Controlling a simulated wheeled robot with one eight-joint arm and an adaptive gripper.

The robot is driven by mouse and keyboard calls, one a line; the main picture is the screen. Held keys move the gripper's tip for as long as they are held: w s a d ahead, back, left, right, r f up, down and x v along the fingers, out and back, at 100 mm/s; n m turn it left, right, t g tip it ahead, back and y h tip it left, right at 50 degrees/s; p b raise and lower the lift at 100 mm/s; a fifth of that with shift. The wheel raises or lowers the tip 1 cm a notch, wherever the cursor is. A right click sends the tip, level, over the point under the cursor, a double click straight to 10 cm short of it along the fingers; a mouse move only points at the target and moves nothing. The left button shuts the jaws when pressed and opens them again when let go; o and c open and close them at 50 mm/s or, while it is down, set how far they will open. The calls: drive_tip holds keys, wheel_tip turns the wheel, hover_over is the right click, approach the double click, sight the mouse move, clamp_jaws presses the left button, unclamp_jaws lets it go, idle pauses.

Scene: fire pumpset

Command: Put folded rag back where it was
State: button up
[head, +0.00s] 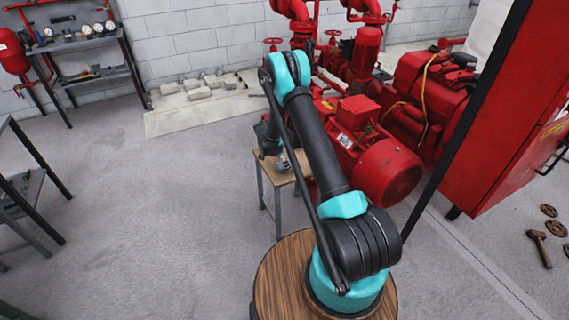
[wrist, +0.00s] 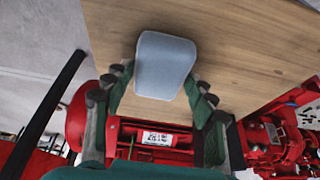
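The folded rag is a pale grey-blue rounded block (wrist: 165,65) in the wrist view, against the wooden top of a small stool (wrist: 235,45). My gripper (wrist: 160,82) has its two green fingers spread, one on each side of the rag's near end. The finger pads look very close to the rag, and I cannot tell whether they touch it. In the head view the stool (head: 266,160) stands beside the red pump motor, with my gripper low over its top. A small greyish patch there may be the rag; my arm partly hides that spot.
A red motor (head: 365,150) stands just right of the stool. A shelf with gauges (head: 85,45) is at the back left. The floor left of the stool is clear.

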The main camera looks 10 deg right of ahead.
drive_tip(key=shift+o, duration=1.2)
drive_tip(key=shift+r, duration=0.1)
drive_tip(key=v, duration=1.2)
drive_tip(key=s+d+r+n+y, duration=0.1)
drive_tip(key=s+d+r+n, duration=0.25)
drive_tip(key=s+r, duration=0.5)
drive_tip(key=s+d+r+n+t+y, duration=0.1)
drive_tip(key=s+d+r+n, duration=0.3)
drive_tip(key=s, duration=0.5)
drive_tip(key=s+d+r+n+t+y, duration=0.1)
drive_tip(key=s+r+n, duration=0.2)
drive_tip(key=s+r, duration=0.55)
drive_tip(key=s+f+n+y, duration=0.1)
drive_tip(key=s+f+n, duration=0.2)
drive_tip(key=s, duration=1.1)
drive_tip(key=shift+d+f+n+t, duration=0.2)
drive_tip(key=shift+d+n+t, duration=0.1)
drive_tip(key=shift+n+t, duration=0.15)
